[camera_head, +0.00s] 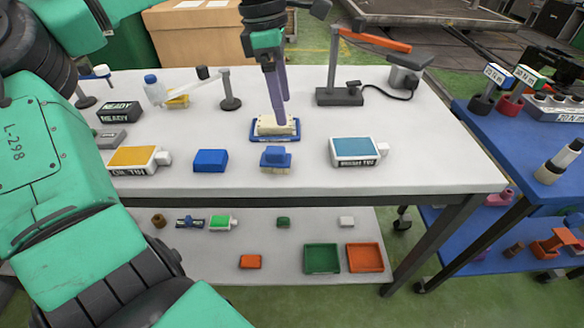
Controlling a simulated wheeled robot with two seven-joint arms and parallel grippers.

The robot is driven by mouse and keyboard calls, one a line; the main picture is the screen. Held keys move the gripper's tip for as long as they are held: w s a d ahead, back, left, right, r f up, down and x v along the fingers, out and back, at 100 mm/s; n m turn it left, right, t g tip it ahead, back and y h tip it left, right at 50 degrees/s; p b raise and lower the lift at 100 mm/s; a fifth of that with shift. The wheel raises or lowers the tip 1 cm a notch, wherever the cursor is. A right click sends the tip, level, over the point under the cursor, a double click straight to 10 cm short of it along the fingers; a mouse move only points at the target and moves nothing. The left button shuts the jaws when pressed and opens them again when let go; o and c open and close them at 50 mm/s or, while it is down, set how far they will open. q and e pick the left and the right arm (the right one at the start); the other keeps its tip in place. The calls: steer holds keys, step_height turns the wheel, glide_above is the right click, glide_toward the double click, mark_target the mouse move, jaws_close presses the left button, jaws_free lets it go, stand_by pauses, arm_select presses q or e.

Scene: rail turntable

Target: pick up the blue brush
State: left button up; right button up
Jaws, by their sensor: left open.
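The blue brush (275,156) lies near the front edge of the white table, blue back up, with pale bristles showing below. My left gripper (281,106) points down from the top of the view, behind the brush and apart from it. Its jaws are open, though they are seen nearly edge-on. The fingertips are over or just at a cream sponge-like block (277,124) on a blue labelled tray (274,138); I cannot tell whether they touch it. Nothing is held. My right gripper is not in view.
A blue block (210,161) sits left of the brush, with a yellow-topped tin (133,158) beyond it. A blue-topped tin (354,150) stands to the right. A lamp-like stand (338,96) rises behind. The white table (430,165) is clear at its right end.

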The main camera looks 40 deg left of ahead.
mark_target(274, 149)
arm_select(q)
steer(key=shift+g+y, duration=0.4)
steer(key=shift+y, duration=0.3)
steer(key=f, duration=0.4)
steer(key=s+a+f, duration=0.1)
steer(key=f, duration=0.8)
steer(key=shift+s+a+f, duration=0.15)
steer(key=shift+s, duration=0.15)
jaws_close()
